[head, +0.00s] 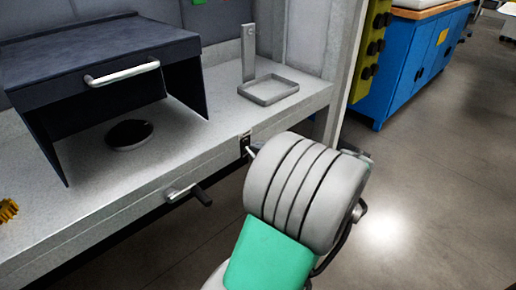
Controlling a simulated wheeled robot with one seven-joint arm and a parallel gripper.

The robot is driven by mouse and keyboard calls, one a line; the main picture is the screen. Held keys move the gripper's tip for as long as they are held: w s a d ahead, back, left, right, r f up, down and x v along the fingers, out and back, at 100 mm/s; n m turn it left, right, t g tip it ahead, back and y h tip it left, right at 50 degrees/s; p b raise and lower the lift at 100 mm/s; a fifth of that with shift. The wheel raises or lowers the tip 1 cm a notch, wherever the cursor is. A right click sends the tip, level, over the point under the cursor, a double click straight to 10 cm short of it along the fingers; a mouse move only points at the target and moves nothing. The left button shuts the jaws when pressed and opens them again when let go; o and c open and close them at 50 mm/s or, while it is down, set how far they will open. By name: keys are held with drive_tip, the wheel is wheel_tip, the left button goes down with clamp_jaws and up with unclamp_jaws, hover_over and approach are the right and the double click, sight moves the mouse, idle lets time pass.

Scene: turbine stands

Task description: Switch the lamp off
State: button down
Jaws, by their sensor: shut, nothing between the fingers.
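A small dark switch plate (244,141) sits on the front edge of the grey bench, right of the hood. My gripper (251,150) is at the front edge by this plate, with its tip very close to it. I cannot tell whether they touch. The gripper is shut and empty, and my thick grey wrist hides most of it. No lamp can be clearly made out, so I cannot tell whether it is lit.
A dark hood (95,62) with a silver handle stands on the bench (180,135), over a round black disc (129,134). A crank handle (190,192) juts from the bench front. A grey tray (268,90) lies at right. Open floor (440,180) extends right.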

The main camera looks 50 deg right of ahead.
drive_tip(key=s+a+r+p, duration=0.1)
drive_tip(key=s+a, duration=0.1)
drive_tip(key=s, duration=0.9)
drive_tip(key=shift+a+r, duration=0.2)
drive_tip(key=shift+a, duration=0.05)
drive_tip(key=w+a+r+n+g+y+p, duration=0.1)
drive_tip(key=w+a+g+y+p, duration=0.2)
drive_tip(key=w+a, duration=0.4)
drive_tip(key=w+a+r+g+y+p, duration=0.1)
drive_tip(key=w+a+r+g+p, duration=0.15)
drive_tip(key=w+a+p, duration=0.5)
drive_tip(key=s+a+r+g+p, duration=0.1)
drive_tip(key=s+a+r+p, duration=0.1)
drive_tip(key=a, duration=0.4)
drive_tip(key=s+a+r+m+g+h+p, duration=0.1)
drive_tip(key=s+a+r+g+p, duration=0.1)
drive_tip(key=a+r, duration=0.2)
drive_tip(key=s+a+r+g+p, duration=0.1)
drive_tip(key=s+a+r+p, duration=0.1)
drive_tip(key=a, duration=0.8)
drive_tip(key=shift+a+r+h+p, duration=0.25)
drive_tip(key=shift+r+h+p, duration=0.05)
drive_tip(key=shift+r+p, duration=0.15)
